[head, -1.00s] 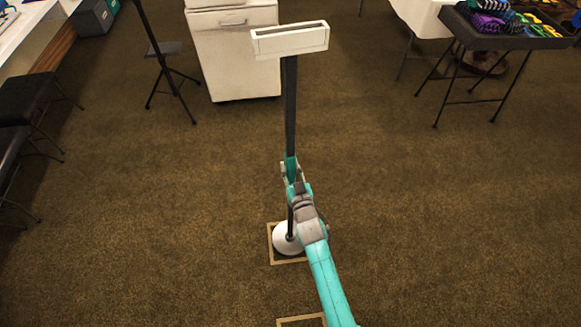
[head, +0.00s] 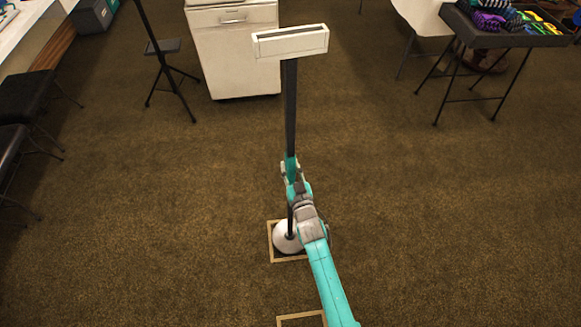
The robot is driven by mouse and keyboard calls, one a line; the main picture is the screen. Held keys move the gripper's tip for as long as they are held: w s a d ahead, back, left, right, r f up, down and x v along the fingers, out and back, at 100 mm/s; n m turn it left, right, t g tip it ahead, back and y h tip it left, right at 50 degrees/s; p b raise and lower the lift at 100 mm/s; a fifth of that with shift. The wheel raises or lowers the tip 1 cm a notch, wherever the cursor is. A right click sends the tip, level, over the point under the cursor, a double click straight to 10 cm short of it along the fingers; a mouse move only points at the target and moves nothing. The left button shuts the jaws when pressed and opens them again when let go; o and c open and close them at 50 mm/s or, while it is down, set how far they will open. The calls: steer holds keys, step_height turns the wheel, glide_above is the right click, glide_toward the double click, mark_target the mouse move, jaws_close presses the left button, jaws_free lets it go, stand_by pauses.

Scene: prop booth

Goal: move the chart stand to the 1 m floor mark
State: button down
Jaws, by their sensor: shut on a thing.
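The chart stand (head: 291,105) is upright in the middle of the head view, with a white slotted head (head: 290,42) on a dark pole and a round white base (head: 285,240). My gripper (head: 290,172) is shut around the pole, on its teal grip section below mid-height. The base stands within a tan square floor mark (head: 272,254), and part of base and mark is hidden behind my arm. A second tan floor mark (head: 290,319) shows at the bottom edge, nearer to me and partly cut off. No distance label is readable on either mark.
A white cabinet (head: 235,60) stands behind, left of the stand. A dark tripod (head: 170,75) is beside it. Black stools (head: 25,95) line the left edge. A folding table with a dark tray (head: 505,38) stands back right. The carpet around the stand is clear.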

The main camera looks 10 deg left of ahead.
mark_target(291, 177)
steer(key=shift+f, duration=1.5)
stand_by(1.4)
steer(key=c, duration=0.8)
jaws_free()
steer(key=shift+o, duration=0.2)
steer(key=shift+s+f, duration=0.1)
steer(key=shift+f, duration=0.15)
steer(key=v, duration=1.1)
steer(key=shift+s, duration=0.4)
steer(key=shift+d+r, duration=0.15)
